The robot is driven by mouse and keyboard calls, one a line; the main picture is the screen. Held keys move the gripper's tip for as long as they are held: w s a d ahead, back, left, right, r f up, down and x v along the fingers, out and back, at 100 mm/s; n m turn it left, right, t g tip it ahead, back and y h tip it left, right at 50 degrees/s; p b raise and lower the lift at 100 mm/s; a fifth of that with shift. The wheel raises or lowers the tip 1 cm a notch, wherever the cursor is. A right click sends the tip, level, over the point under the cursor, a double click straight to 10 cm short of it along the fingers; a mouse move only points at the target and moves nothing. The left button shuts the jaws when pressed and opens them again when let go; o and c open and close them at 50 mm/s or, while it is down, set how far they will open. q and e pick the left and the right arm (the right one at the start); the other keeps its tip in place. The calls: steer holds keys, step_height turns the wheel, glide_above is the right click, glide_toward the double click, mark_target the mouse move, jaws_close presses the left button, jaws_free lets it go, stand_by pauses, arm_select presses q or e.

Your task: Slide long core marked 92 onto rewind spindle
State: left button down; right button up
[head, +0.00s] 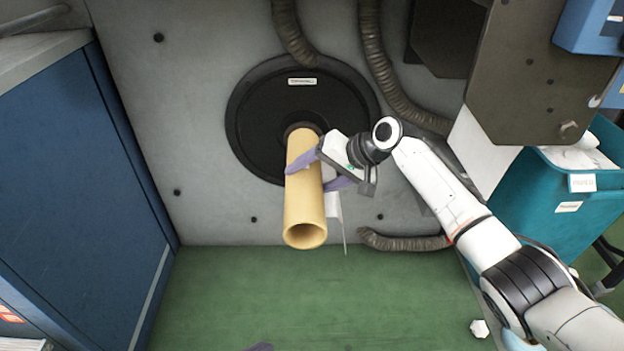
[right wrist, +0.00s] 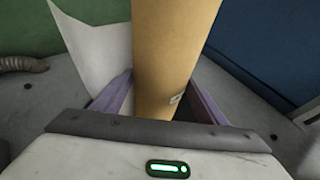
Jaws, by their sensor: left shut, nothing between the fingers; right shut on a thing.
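A long tan tube, the core (head: 305,210), points out from the black round flange (head: 262,118) on the grey machine wall. Its open near end faces me and looks empty. Its far end is at the dark hub of the flange. The spindle is hidden, so I cannot tell how far the core is around it. My right gripper (head: 320,172) is shut on the core near its far end. In the right wrist view the core (right wrist: 172,50) stands between the purple fingers, with a small unreadable label. Only a purple tip of my left gripper (head: 258,347) shows at the bottom edge.
A blue cabinet (head: 75,170) stands at the left. A teal bin (head: 550,210) with white paper is at the right. Ribbed hoses (head: 385,70) run beside the flange. A white sheet (head: 333,205) hangs beside the core. The green floor (head: 300,300) below is mostly clear.

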steer(key=shift+f, duration=0.2)
stand_by(0.4)
steer(key=o, duration=1.4)
steer(key=shift+o, duration=0.2)
steer(key=shift+f, duration=0.1)
